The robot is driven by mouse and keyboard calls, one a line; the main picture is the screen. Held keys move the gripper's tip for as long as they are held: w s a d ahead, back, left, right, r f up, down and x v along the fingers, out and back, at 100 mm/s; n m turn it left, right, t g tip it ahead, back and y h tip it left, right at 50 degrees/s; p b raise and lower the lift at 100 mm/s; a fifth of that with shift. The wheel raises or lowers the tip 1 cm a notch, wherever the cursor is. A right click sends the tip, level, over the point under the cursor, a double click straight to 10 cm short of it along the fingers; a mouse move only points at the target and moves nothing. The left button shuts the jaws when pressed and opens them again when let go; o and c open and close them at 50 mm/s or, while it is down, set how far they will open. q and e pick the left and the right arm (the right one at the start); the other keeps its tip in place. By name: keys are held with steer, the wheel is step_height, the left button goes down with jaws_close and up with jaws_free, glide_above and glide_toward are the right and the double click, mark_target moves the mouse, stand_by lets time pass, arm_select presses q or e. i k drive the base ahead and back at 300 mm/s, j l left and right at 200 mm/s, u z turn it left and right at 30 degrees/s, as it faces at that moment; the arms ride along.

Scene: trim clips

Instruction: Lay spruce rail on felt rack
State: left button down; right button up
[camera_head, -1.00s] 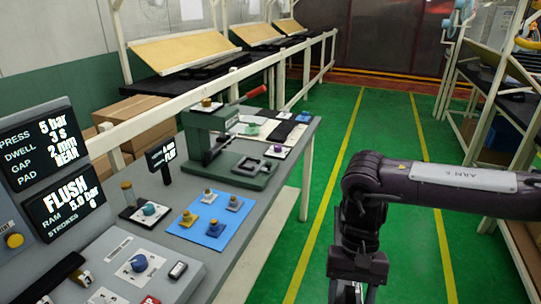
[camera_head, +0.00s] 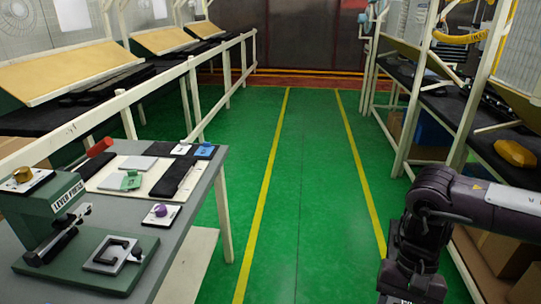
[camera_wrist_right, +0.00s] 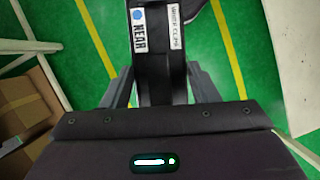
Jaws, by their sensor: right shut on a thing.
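My right gripper (camera_wrist_right: 160,88) is shut on a dark, long piece (camera_wrist_right: 150,60) in the right wrist view. In the head view, my right arm enters at the lower right; the hand and held piece are cut off below the frame. Dark-covered racks under tan boards (camera_head: 75,71) stand along the left, and a black-topped shelf (camera_head: 455,107) stands at the right. I cannot tell which is the felt rack. My left gripper is out of view.
A grey bench (camera_head: 185,215) at lower left bears a green lever press (camera_head: 50,222) and small clip parts. A white rail fence (camera_head: 157,91) runs beside the left racks. A green aisle (camera_head: 300,180) between yellow lines is clear. Cardboard boxes (camera_wrist_right: 25,115) show in the wrist view.

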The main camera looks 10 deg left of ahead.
mark_target(160, 184)
steer(key=i+u, duration=0.45)
steer(key=i+l+u, duration=0.2)
steer(key=u, duration=0.2)
steer(key=i+l+u, duration=0.3)
steer(key=u, duration=0.15)
steer(key=i+l+u, duration=0.25)
steer(key=l+u, duration=0.2)
